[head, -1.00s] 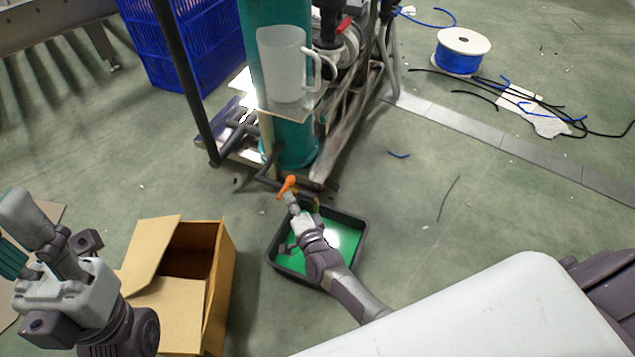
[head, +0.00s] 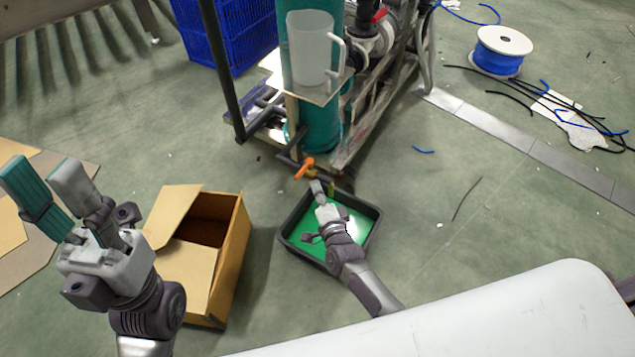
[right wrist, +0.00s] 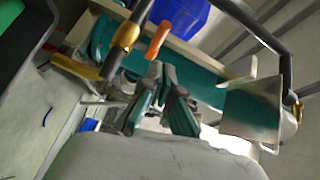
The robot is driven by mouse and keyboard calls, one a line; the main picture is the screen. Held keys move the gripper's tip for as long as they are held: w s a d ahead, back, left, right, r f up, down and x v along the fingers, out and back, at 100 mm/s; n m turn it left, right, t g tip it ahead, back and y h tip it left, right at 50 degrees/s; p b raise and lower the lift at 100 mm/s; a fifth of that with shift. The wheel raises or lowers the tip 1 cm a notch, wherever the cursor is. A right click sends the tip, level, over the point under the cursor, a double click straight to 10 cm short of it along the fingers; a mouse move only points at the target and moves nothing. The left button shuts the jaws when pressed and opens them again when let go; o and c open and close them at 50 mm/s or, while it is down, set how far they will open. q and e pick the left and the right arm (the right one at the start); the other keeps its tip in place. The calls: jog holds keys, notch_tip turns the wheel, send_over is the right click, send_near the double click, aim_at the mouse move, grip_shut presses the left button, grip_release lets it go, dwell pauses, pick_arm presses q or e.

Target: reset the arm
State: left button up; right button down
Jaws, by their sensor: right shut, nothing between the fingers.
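My right arm reaches over a black tray with a green inside (head: 288,243). My right gripper (head: 318,187) is shut and empty, just below and right of an orange valve handle (head: 305,168), with a small gap. In the right wrist view its teal-padded fingers (right wrist: 164,100) are together with nothing held, and the orange handle (right wrist: 157,40) is above them. My left gripper (head: 45,180) is raised at the left, fingers pointing up and apart, with nothing between them.
An open cardboard box (head: 228,265) stands between my left gripper and the tray. A teal column (head: 320,125) on a wheeled frame carries a clear jug (head: 310,48) on a shelf. A blue crate (head: 235,35) is behind. A cable spool (head: 500,52) and loose cables lie at right.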

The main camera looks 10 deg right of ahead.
jog(key=s+a+p, duration=0.2)
jog(key=s+a, duration=0.3)
jog(key=s, duration=0.2)
jog(key=shift+s, duration=0.15)
